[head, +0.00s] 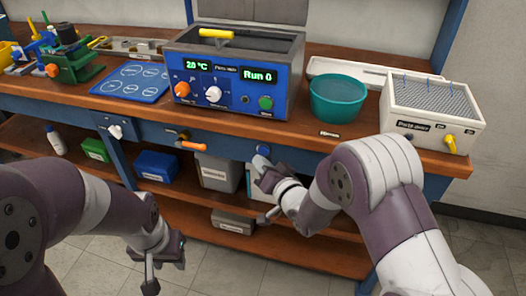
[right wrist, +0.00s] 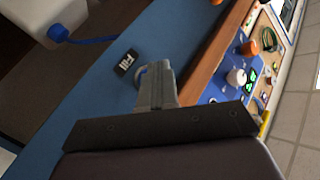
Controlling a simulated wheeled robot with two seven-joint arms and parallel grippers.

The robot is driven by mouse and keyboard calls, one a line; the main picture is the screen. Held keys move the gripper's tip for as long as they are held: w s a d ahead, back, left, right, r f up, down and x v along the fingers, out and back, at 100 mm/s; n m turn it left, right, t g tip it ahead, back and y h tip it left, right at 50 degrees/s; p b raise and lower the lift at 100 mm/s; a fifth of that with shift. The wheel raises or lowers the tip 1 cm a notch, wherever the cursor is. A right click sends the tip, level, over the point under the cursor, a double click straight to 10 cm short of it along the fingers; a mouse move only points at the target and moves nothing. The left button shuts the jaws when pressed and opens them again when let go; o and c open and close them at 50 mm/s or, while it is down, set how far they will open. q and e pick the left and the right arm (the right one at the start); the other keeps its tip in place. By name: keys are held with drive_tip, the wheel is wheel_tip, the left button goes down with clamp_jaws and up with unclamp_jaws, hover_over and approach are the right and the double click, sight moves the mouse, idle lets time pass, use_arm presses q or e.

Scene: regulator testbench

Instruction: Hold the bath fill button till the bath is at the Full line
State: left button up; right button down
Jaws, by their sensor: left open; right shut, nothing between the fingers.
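The blue bath unit (head: 240,85) stands at the back of the bench, its display reading 20 °C and Run 0. Its water level and any Full line cannot be made out. A round blue button (head: 263,150) sits on the bench's front rail. In the right wrist view a black "Fill" label (right wrist: 126,63) is on the blue rail beside my fingertips. My right gripper (head: 261,164) is shut and empty, its tips at the button, which they partly hide; contact cannot be told. It also shows in the right wrist view (right wrist: 153,78). My left gripper (head: 166,265) is open and empty, low at left.
An orange-handled tap (head: 192,146) and a white knob (head: 115,131) are on the front rail. A teal bowl (head: 338,100) and a white perforated box (head: 430,112) stand at the right. Bins (head: 157,165) sit on the shelf below.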

drive_tip(key=shift+w, duration=0.1)
drive_tip(key=shift+w+d, duration=0.15)
drive_tip(key=shift+w, duration=0.2)
drive_tip(key=shift+w+d, duration=0.15)
drive_tip(key=shift+w, duration=0.3)
idle(7.1)
